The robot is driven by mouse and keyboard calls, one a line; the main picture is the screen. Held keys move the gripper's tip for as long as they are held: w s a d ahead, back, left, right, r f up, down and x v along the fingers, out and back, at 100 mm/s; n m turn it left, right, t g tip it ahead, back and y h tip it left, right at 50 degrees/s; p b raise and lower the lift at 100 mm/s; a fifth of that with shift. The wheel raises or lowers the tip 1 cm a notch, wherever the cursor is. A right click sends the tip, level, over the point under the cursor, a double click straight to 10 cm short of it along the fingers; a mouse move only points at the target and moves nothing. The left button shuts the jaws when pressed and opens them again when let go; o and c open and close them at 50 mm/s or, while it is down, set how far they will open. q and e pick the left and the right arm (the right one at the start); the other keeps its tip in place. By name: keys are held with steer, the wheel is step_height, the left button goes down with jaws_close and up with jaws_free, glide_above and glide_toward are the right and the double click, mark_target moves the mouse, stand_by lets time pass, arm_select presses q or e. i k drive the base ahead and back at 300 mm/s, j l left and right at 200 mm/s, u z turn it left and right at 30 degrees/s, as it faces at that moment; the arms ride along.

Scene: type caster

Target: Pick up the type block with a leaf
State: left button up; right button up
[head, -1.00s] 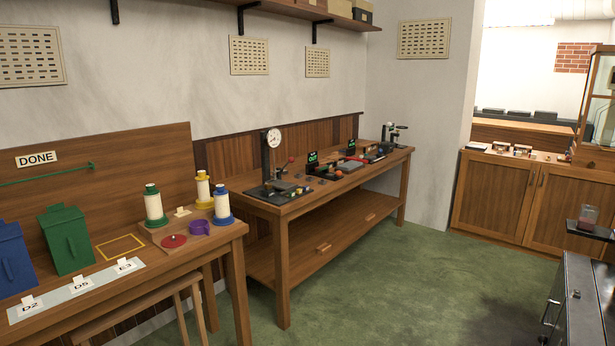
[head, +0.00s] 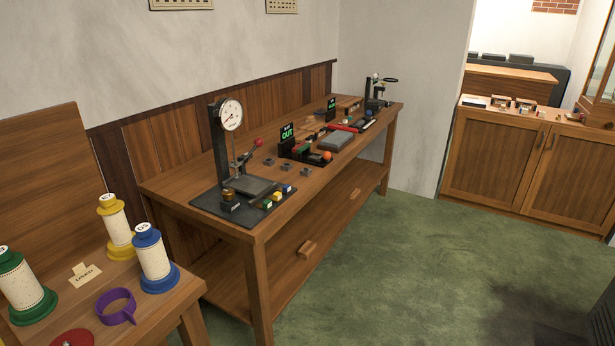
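No block with a readable leaf shows; the small pieces are too small to tell their faces. Several small dark blocks (head: 286,165) lie on the middle of the long wooden workbench (head: 175,185). Small coloured blocks (head: 277,197) in yellow, green, white and blue sit on the dark base of the dial gauge stand (head: 222,160). Neither of my grippers is in view.
A black device with an "OUT" sign (head: 287,133) and a grey slab (head: 336,141) stand farther along the bench. Green floor (head: 400,260) is open at right.

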mark_target(306, 172)
steer(key=i+l+u, duration=0.15)
steer(key=i+l, duration=0.25)
steer(key=i+l+u, duration=0.15)
steer(key=i+l, duration=0.25)
steer(key=i+l+u, duration=0.15)
steer(key=i+l, duration=0.25)
steer(key=l, duration=0.2)
steer(key=i+l+u, duration=0.1)
steer(key=i+l, duration=0.2)
steer(key=l, duration=0.25)
